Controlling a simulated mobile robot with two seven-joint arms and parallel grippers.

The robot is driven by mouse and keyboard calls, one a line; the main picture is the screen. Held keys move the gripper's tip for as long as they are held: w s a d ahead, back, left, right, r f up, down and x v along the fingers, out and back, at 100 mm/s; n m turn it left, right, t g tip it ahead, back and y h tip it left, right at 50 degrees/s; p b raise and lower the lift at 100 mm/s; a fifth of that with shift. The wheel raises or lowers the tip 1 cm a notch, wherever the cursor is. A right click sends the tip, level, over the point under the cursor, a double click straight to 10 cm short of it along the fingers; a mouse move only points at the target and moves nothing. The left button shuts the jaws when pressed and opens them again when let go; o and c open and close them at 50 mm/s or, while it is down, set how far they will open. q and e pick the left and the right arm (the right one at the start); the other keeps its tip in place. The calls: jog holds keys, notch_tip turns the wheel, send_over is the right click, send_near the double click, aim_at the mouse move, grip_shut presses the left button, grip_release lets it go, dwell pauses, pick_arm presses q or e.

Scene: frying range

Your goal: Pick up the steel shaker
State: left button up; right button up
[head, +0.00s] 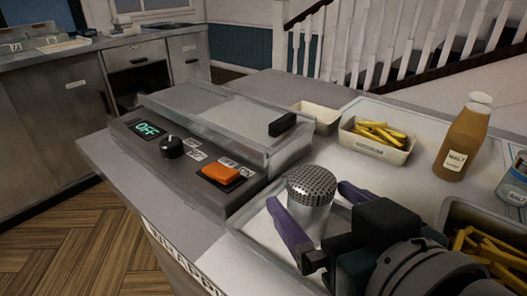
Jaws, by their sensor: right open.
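The steel shaker (311,191) stands upright on the counter in the head view, right of the fryer's front corner. It has a domed top full of small holes and a shiny body. My right gripper (318,220) comes in from the lower right. Its jaws are open, with one purple finger left of the shaker's body and the other to its right and behind. The shaker is between the fingers; whether either finger touches it I cannot tell. Its base is partly hidden by the gripper. My left gripper is not in view.
A fryer (187,160) with an OFF display, knob and orange switch stands left of the shaker. A tray of chips (377,149), an empty tray (315,117), a malt bottle (461,140), a salt container (514,180) and a chip bin (456,211) stand behind and right.

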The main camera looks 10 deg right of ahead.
jog(key=shift+x, duration=2.7)
jog(key=shift+r, duration=0.2)
jog(key=c, duration=1.4)
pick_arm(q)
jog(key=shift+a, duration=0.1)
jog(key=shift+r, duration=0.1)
pick_arm(e)
jog(key=shift+r, duration=0.1)
